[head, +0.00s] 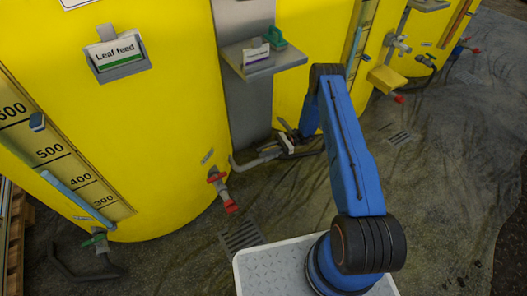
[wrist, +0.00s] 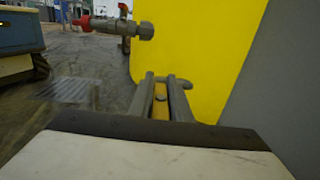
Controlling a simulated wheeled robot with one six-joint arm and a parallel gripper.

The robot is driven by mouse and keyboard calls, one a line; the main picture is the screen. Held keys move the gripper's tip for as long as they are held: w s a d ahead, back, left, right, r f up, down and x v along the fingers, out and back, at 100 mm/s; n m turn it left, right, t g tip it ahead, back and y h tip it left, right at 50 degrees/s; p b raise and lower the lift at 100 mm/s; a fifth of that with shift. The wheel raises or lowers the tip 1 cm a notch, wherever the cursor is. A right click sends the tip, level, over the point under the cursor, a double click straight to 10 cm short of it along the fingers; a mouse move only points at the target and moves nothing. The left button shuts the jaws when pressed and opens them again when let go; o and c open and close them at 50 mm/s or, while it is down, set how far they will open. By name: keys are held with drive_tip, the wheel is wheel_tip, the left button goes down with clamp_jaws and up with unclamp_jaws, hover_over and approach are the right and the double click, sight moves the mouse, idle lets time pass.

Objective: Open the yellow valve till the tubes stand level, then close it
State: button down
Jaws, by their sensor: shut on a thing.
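My gripper (head: 286,143) reaches low between the two yellow tanks, by the grey pipe (head: 258,160). In the wrist view my gripper (wrist: 166,82) has its two fingers closed on the yellow valve handle (wrist: 160,104), a narrow strip between them. The handle points along the fingers; the valve body is mostly hidden.
A red-handled tap (head: 220,190) sticks out of the left tank (head: 170,120); a green-handled one (head: 97,241) is at lower left. A floor grate (head: 242,237) lies in front. The floor at right is open.

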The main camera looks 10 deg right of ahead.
drive_tip(key=shift+d, duration=0.1)
drive_tip(key=c, duration=1.7)
unclamp_jaws()
wheel_tip(320, 180, up, 10)
drive_tip(key=shift+s, duration=0.1)
